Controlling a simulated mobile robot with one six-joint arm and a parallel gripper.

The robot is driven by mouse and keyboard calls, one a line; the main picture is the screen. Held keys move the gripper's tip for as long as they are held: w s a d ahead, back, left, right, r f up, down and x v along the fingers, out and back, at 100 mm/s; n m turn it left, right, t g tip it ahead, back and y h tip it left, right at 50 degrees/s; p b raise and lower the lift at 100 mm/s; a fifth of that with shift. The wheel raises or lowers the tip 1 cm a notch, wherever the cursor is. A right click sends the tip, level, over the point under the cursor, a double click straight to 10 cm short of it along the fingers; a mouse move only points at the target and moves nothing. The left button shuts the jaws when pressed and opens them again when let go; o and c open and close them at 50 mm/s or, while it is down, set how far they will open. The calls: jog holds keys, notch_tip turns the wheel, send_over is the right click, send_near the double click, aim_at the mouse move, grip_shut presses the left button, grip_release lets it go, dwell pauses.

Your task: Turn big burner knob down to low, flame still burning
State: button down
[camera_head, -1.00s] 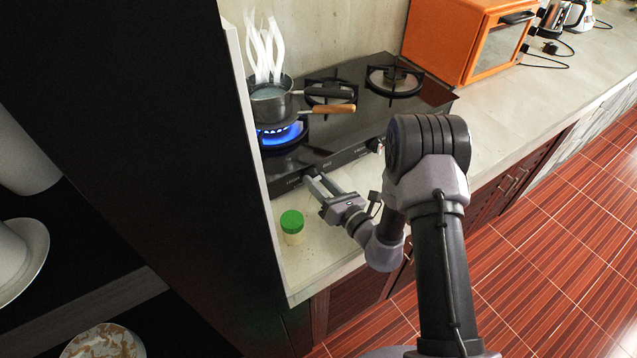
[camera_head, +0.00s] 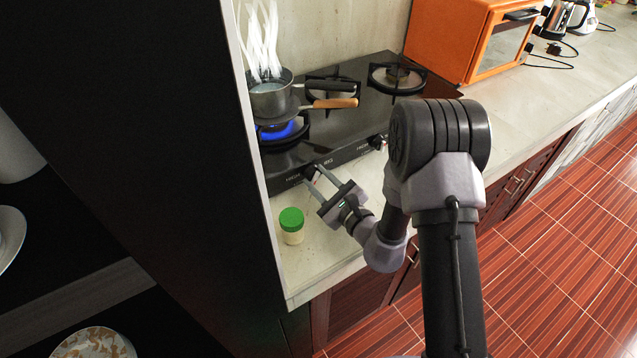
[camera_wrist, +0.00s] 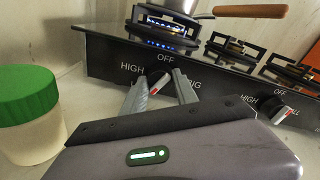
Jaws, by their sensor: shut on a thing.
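The big burner knob (camera_wrist: 158,82) is a dark knob with a red mark, on the stove's front panel between the HIGH label and a partly covered label. My gripper (camera_head: 312,172) is shut on it, one finger on each side; the fingers also show in the wrist view (camera_wrist: 160,88). The fingers hide much of the knob.
A green-lidded jar (camera_head: 291,226) stands on the counter left of my gripper. The second knob (camera_wrist: 285,112) is to the right. A wooden handle (camera_head: 333,103) reaches right over the stove. An orange oven (camera_head: 460,40) stands behind right.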

jog(key=shift+f+n+b, duration=0.1)
jog(key=shift+n+b, duration=0.25)
jog(key=shift+n, duration=0.55)
jog(key=c, duration=1)
grip_release()
jog(key=shift+o, duration=0.2)
jog(key=p+v, duration=0.1)
jog(key=v, duration=0.4)
jog(key=p+v, duration=0.1)
jog(key=v, duration=0.5)
jog(key=r+p+v, duration=0.1)
jog(key=v, duration=0.4)
jog(key=shift+s+p, duration=0.15)
jog(key=shift+p, duration=0.2)
jog(key=shift+s+d+f+p, duration=0.2)
jog(key=shift+s+d+p, duration=0.1)
jog(key=shift+s, duration=0.25)
